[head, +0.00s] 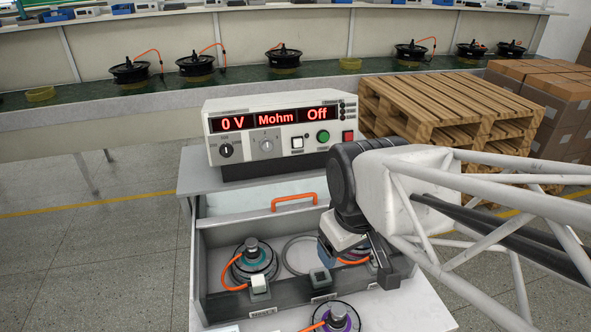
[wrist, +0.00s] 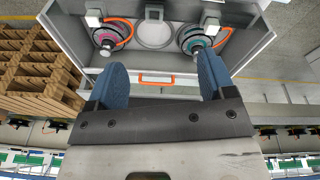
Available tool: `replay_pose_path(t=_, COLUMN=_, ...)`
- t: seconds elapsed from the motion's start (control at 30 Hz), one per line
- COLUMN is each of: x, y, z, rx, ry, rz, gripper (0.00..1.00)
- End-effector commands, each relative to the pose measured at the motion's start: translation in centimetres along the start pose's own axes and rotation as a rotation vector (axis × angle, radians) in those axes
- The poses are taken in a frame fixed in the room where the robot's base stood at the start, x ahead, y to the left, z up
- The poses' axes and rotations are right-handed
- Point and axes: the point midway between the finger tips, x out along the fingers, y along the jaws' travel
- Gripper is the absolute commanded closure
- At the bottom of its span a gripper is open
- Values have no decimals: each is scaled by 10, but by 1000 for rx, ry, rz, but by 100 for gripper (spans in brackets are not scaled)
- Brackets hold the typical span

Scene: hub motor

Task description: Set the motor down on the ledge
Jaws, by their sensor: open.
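A motor with a purple ring and orange cable (head: 336,318) stands on the pale ledge (head: 405,312) in front of the grey box, cut off by the lower picture edge in the head view. My gripper (head: 383,262) is above the right side of the box, behind and to the right of that motor. In the wrist view my gripper (wrist: 158,78) has its two blue fingers wide apart with nothing held between them. The ledge motor cannot be made out in the wrist view.
The box holds a left motor (head: 254,260), a right motor (wrist: 105,38) partly hidden by my gripper in the head view, and an empty ring (wrist: 156,34) between. An orange handle (head: 294,198) is behind. The tester (head: 280,135) reads 0 V, Mohm, Off. Pallets (head: 440,105) stand right.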

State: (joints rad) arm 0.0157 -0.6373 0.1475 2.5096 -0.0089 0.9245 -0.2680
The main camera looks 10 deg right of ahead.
Motion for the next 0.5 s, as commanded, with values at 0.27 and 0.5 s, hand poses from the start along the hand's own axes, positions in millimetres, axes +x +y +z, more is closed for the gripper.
replay_pose_path(t=0.27, x=-22, y=-2, z=0, rx=245, ry=31, rz=4, gripper=24)
replay_pose_path(t=0.5, x=-24, y=-2, z=0, rx=280, ry=35, rz=4, gripper=24)
